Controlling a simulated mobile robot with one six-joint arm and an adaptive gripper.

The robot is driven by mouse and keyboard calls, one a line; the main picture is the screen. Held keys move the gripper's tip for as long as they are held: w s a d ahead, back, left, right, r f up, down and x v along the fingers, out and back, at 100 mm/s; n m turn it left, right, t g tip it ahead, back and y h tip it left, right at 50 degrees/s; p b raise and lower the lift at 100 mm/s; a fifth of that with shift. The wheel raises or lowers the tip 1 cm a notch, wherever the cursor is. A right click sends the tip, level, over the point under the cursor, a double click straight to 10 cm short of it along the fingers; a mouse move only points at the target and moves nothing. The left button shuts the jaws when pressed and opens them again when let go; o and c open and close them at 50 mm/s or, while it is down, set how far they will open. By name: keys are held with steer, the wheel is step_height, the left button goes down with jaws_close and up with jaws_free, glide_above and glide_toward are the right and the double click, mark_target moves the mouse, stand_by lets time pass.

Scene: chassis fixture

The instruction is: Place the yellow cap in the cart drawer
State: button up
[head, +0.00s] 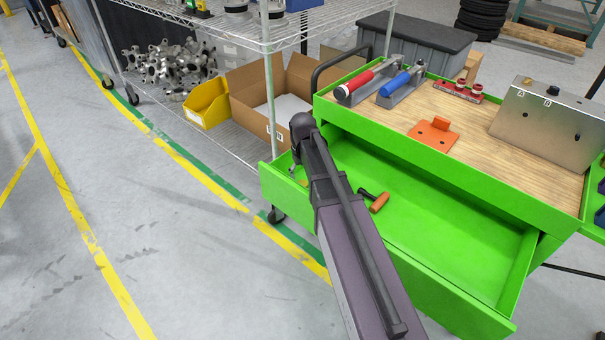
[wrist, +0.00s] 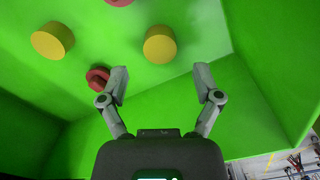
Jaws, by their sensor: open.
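The green cart drawer (head: 455,255) is pulled open below the cart top. In the wrist view its green inside (wrist: 200,25) holds two yellow caps: one on the left (wrist: 52,41) and one nearer the middle (wrist: 160,45). My gripper (wrist: 161,80) is open and empty over the drawer. The middle yellow cap shows just beyond the gap between the fingertips, apart from both fingers. In the head view my arm hides the gripper and the caps.
A red ring (wrist: 97,78) lies by the left finger; another red part (wrist: 119,2) shows at the top edge. An orange-handled tool (head: 378,202) lies in the drawer. The cart top holds a red-handled tool (head: 362,85), a blue-handled tool (head: 400,86) and a metal box (head: 545,125).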

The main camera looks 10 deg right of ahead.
step_height(320, 180, up, 8)
steer(key=p, duration=0.7)
steer(key=shift+f, duration=0.25)
stand_by(0.4)
step_height(320, 180, up, 36)
steer(key=m+p, duration=0.2)
steer(key=p, duration=3.4)
glide_above(303, 183)
steer(key=s, duration=1.6)
steer(key=shift+s+d+f, duration=0.15)
steer(key=shift+s+d, duration=0.05)
steer(key=shift+d, duration=0.15)
